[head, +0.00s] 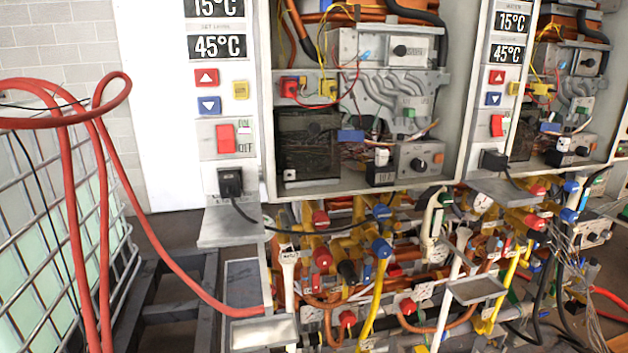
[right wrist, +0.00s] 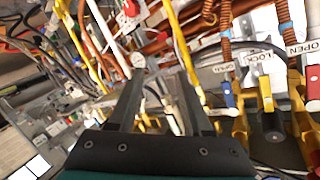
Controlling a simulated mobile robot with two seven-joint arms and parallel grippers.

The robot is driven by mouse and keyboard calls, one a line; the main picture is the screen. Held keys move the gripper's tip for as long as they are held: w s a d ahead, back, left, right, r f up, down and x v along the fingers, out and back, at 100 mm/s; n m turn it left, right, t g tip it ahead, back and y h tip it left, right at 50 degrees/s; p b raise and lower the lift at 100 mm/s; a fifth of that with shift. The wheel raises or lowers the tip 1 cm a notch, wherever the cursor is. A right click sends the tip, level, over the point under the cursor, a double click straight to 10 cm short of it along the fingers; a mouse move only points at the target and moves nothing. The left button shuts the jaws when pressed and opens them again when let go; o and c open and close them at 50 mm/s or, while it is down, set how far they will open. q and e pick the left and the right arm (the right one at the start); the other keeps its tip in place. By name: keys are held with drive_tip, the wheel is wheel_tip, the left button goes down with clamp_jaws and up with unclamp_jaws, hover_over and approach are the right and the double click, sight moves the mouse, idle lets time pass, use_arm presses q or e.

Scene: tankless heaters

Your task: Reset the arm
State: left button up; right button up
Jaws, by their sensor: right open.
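My right gripper (right wrist: 160,78) shows in the right wrist view, with two dark fingers apart and nothing held between them. Its fingers point toward a crowd of pipes, valves and hoses. A yellow pipe (right wrist: 189,50) runs close to the fingertips; I cannot tell whether they touch anything. To the right of the fingers are a blue valve handle (right wrist: 269,122) and a red valve handle (right wrist: 229,94). In the head view I cannot pick out my right gripper clearly among the pipework. My left gripper is in neither view.
Two open heater cabinets with displays (head: 217,47) and red switches (head: 226,138) stand at the back. Dense valves and pipes fill the space below. A thick red hose (head: 180,270) loops over a caged tank (head: 60,190) at left. A small grey shelf (head: 228,228) juts out.

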drive_tip(key=s+a+f+n+g+y+b, duration=0.2)
drive_tip(key=s+f+n+g, duration=0.1)
drive_tip(key=s+f, duration=0.9)
drive_tip(key=s+a+f+n+g+y+b, duration=0.2)
drive_tip(key=s+a+f+n+g, duration=0.15)
drive_tip(key=s+f, duration=0.85)
drive_tip(key=s+d+f+n+g+b, duration=0.1)
drive_tip(key=s+f, duration=0.3)
drive_tip(key=s, duration=0.5)
drive_tip(key=s+f+n+g+b, duration=0.1)
drive_tip(key=s+f+g, duration=0.3)
drive_tip(key=s, duration=0.5)
drive_tip(key=s+d+f+n+g+b, duration=0.1)
drive_tip(key=s+f+n+g, duration=0.1)
drive_tip(key=s+f, duration=0.4)
drive_tip(key=s+n, duration=0.1)
drive_tip(key=s, duration=0.2)
drive_tip(key=shift+s+d+f+b, duration=0.2)
drive_tip(key=shift+s+d+b, duration=0.1)
drive_tip(key=shift+d, duration=0.05)
drive_tip(key=shift+s, duration=0.15)
